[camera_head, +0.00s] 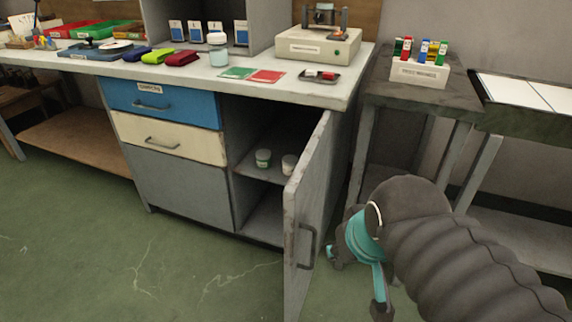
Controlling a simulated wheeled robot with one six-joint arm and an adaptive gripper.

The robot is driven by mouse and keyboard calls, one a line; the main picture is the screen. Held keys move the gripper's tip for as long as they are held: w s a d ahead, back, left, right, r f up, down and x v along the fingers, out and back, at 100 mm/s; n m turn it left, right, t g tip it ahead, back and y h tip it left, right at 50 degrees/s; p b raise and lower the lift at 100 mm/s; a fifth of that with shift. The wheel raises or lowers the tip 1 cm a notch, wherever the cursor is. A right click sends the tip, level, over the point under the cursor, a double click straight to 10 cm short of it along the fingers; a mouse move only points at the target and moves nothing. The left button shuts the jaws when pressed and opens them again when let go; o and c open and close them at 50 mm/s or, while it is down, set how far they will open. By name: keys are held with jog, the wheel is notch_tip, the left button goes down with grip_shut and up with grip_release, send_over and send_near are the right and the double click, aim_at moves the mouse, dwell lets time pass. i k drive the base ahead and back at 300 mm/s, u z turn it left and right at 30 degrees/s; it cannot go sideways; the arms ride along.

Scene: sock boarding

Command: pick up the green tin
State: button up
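My gripper (357,284) is at the lower right, outside the cabinet and to the right of the door. Its dark and teal fingers look spread apart, with nothing seen between them. The arm partly hides the gripper.
The open cabinet door (306,215) stands between my gripper and the shelf (262,175). A dark side table (410,98) holds a box of coloured items (418,72). The worktop (338,91) above carries pouches, a jar and a device. The green floor ahead is clear.

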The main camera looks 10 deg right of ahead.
aim_at(263, 156)
jog(key=u, duration=0.15)
jog(key=k, duration=0.2)
jog(key=u, duration=1)
jog(key=k, duration=1.15)
jog(key=u, duration=1.05)
jog(key=i, duration=2.95)
jog(key=z, duration=0.6)
jog(key=i, duration=1.35)
jog(key=z, duration=2.05)
jog(key=i, duration=0.9)
jog(key=z, duration=0.7)
